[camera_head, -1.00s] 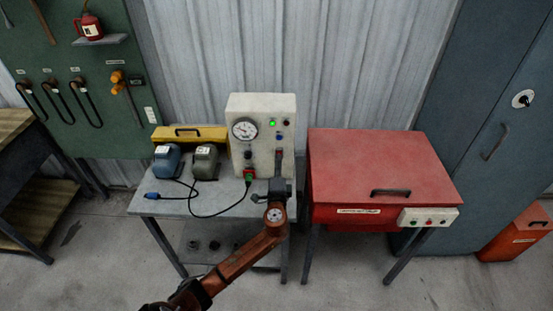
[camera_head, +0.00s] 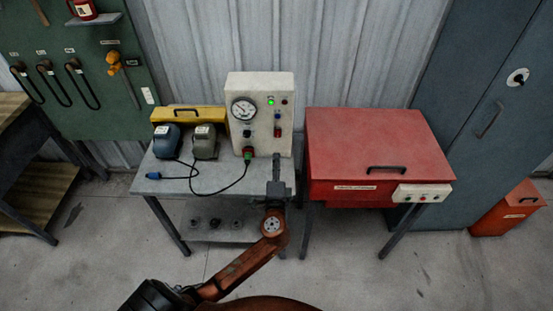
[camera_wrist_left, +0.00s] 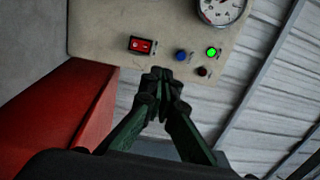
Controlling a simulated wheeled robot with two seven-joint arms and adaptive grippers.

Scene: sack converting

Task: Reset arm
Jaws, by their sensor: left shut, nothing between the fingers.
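My left gripper (camera_head: 277,162) is shut and empty, in front of the lower right of the cream control box (camera_head: 237,90). In the left wrist view, its dark green fingers (camera_wrist_left: 164,80) meet at the tips, below the box's panel. The panel carries a red rocker switch (camera_wrist_left: 142,45), a blue button (camera_wrist_left: 180,55), a lit green lamp (camera_wrist_left: 211,51) and a dark red lamp (camera_wrist_left: 203,71). The fingertips look apart from the switch. My right gripper is not in view.
The box stands on a grey table (camera_head: 160,184) beside a blue motor (camera_head: 166,141), a grey motor (camera_head: 205,143) and a yellow case (camera_head: 190,115). A black cable lies in front. A red lidded cabinet (camera_head: 375,140) stands to the right. A blue-grey locker (camera_head: 475,90) is behind it.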

